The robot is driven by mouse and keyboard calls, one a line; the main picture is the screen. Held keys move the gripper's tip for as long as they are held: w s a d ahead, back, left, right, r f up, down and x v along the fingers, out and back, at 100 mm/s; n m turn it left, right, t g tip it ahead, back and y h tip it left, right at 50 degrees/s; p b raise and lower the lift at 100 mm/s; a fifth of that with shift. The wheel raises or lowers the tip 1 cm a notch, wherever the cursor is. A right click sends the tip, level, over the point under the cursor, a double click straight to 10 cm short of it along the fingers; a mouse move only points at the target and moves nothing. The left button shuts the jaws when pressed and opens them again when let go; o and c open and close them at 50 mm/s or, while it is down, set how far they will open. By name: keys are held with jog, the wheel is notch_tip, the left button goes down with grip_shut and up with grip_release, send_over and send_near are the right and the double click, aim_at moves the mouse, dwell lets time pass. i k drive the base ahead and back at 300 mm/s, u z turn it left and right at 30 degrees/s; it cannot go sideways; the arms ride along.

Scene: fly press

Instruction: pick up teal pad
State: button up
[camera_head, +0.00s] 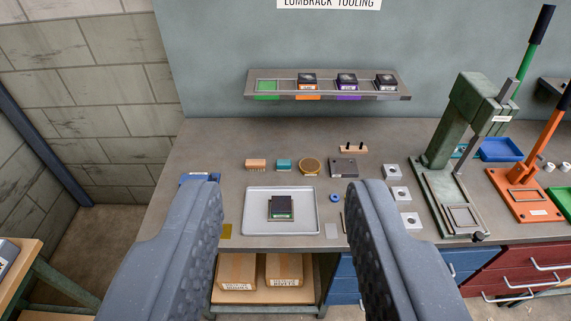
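A small teal pad (284,165) lies on the grey workbench, behind the light tray, between a peach block and a round brown piece. My gripper (284,188) is open, its two dark grey fingers wide apart in the foreground. Nothing is between the fingertips at close range. The pad shows in the gap between the fingers, well beyond them and apart from both. It is fully visible.
The peach block (257,165) and round brown piece (310,165) flank the pad closely. A light tray (252,230) holds a dark green-edged block (281,206). A green press (470,130) and orange press (527,190) stand right. A shelf (328,95) hangs behind.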

aim_at(283, 165)
jog(key=i, duration=0.95)
